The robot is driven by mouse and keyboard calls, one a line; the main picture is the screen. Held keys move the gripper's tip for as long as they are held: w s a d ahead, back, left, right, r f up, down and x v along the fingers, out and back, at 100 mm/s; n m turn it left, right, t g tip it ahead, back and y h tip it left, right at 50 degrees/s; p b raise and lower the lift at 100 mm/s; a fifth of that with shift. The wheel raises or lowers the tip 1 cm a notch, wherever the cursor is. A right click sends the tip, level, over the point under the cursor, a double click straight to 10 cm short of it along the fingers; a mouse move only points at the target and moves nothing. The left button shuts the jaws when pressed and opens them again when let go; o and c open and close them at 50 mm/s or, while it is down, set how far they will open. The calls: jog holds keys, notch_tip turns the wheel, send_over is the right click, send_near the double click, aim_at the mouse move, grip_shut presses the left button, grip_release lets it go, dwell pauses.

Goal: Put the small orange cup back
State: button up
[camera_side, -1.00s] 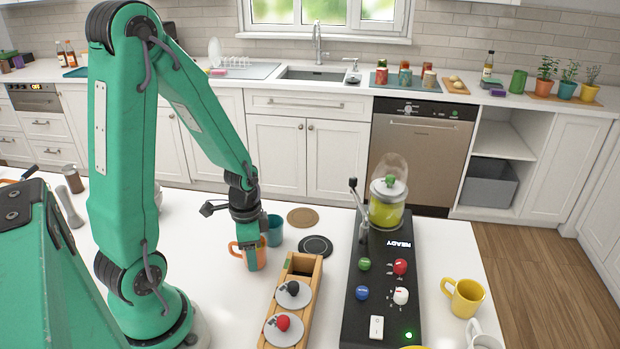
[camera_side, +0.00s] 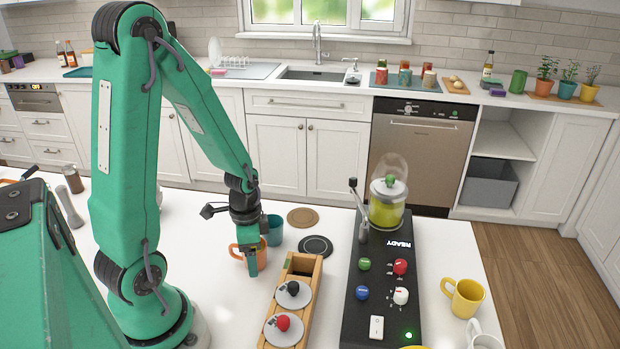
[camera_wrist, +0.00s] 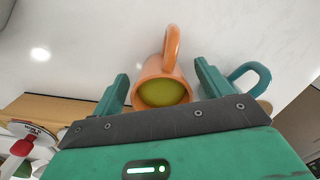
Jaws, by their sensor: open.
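The small orange cup (camera_side: 238,252) stands on the white counter, partly hidden by my gripper in the side view. In the wrist view the orange cup (camera_wrist: 163,70) holds yellow-green liquid, and its handle points up in the picture. My gripper (camera_side: 253,268) is open and down at the cup. In the wrist view one finger of my gripper (camera_wrist: 162,76) is on each side of the cup, with a gap visible on the right. I cannot tell whether the left finger touches it.
A teal cup (camera_side: 274,231) stands close behind, near the right finger. A brown round coaster (camera_side: 302,217) and a black one (camera_side: 315,246) lie beyond. A wooden box (camera_side: 300,265) with lidded wells and a black machine (camera_side: 384,285) stand to the right. A yellow mug (camera_side: 466,298) is farther right.

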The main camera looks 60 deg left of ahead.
jog(key=shift+r, duration=0.2)
notch_tip(320, 180, up, 12)
dwell(0.9)
dwell(0.5)
jog(key=s+d+r+n+t, duration=0.1)
jog(key=d+r+n+t, duration=0.3)
jog(key=d+r, duration=0.5)
notch_tip(320, 180, up, 2)
jog(key=shift+s+d+n+t, duration=0.3)
jog(key=shift+d+t, duration=0.1)
jog(key=shift+t, duration=0.4)
